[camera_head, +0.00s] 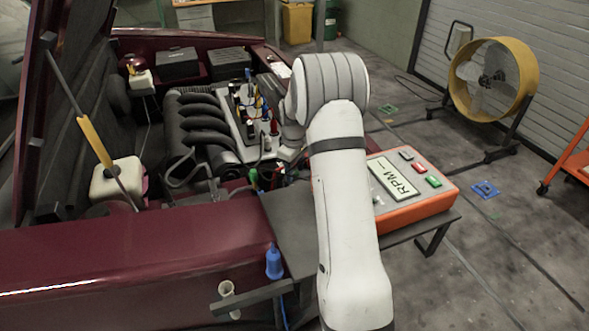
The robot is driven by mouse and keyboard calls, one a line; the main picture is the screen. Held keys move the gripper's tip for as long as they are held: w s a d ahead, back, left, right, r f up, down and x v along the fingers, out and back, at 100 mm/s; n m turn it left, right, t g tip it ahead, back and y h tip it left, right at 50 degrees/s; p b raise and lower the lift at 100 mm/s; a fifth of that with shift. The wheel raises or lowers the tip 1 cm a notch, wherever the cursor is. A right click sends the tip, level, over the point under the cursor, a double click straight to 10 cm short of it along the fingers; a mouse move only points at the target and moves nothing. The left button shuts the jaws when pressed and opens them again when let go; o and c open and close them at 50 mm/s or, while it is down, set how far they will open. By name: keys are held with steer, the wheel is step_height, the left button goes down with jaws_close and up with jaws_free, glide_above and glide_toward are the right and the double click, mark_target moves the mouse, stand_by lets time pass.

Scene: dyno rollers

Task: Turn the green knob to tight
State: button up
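My arm rises through the middle of the view and bends at the top, beside the engine (200,120). My gripper (287,156) is small and mostly hidden behind the arm, at the engine's right edge; whether its fingers are open or shut does not show. A small green part (253,176) shows among cables just left of and below the gripper; I cannot tell whether it is a knob. A green button-like part (433,181) is on the orange RPM box (415,208), right of my arm. Any tight marking is not readable.
The RPM box sits on a dark metal stand (290,222). The maroon car body (120,255) fills the lower left. A yellow fan (492,78) stands at the back right; floor between is mostly clear.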

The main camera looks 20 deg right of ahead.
step_height(320, 180, up, 8)
steer(key=shift+s+a+f, duration=0.1)
steer(key=shift+a, duration=0.05)
stand_by(0.5)
stand_by(0.3)
